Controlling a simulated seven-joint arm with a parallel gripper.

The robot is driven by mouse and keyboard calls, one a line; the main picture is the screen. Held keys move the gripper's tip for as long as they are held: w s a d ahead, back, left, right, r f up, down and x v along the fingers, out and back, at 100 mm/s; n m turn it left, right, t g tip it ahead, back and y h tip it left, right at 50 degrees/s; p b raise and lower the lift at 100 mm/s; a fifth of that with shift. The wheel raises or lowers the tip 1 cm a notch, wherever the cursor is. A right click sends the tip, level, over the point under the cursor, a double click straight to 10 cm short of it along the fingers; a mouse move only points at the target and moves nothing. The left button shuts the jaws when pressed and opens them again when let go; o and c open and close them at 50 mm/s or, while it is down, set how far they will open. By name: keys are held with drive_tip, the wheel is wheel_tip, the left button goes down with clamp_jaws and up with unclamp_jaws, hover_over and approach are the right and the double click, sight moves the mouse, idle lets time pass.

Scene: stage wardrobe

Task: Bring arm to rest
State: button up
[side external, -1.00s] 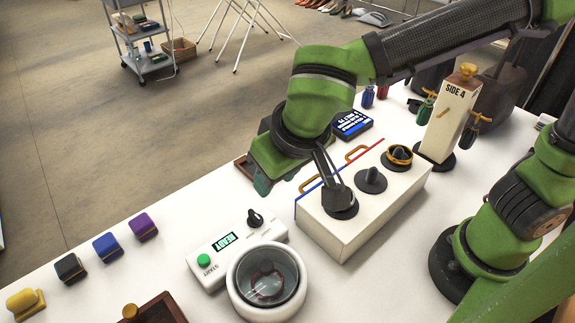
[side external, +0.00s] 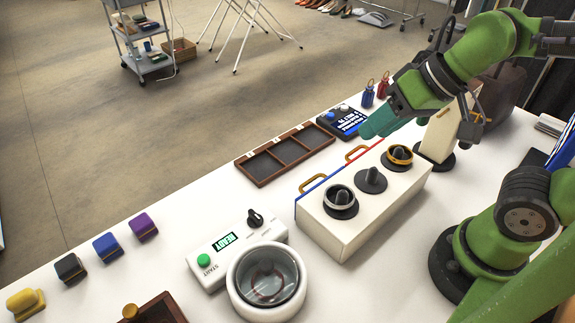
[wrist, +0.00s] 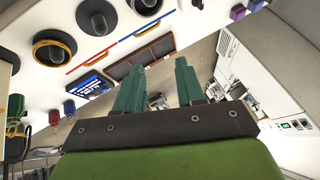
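My gripper (side external: 372,130) is raised above the white post box (side external: 345,235), near its back right part, with its teal fingers pointing left. In the wrist view my gripper's two fingers (wrist: 160,64) stand apart with nothing between them. The left post carries a silver ring (side external: 340,191). The middle post (side external: 371,179) is bare. The right post carries a gold ring (side external: 399,152). The same gold ring (wrist: 47,40) shows at the left of the wrist view.
A brown compartment tray (side external: 262,171) lies empty behind the box. A blue-screened device (side external: 345,123) and the SIDE 4 block (side external: 440,135) stand close to my gripper. A READY unit (side external: 232,247) and round bowl (side external: 266,305) are at front. Coloured blocks (side external: 107,246) line the left.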

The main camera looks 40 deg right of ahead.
drive_tip(key=d+m, duration=0.1)
drive_tip(key=d, duration=0.1)
drive_tip(key=d+r+m+t+h, duration=0.1)
drive_tip(key=d, duration=0.1)
drive_tip(key=shift+r, duration=0.15)
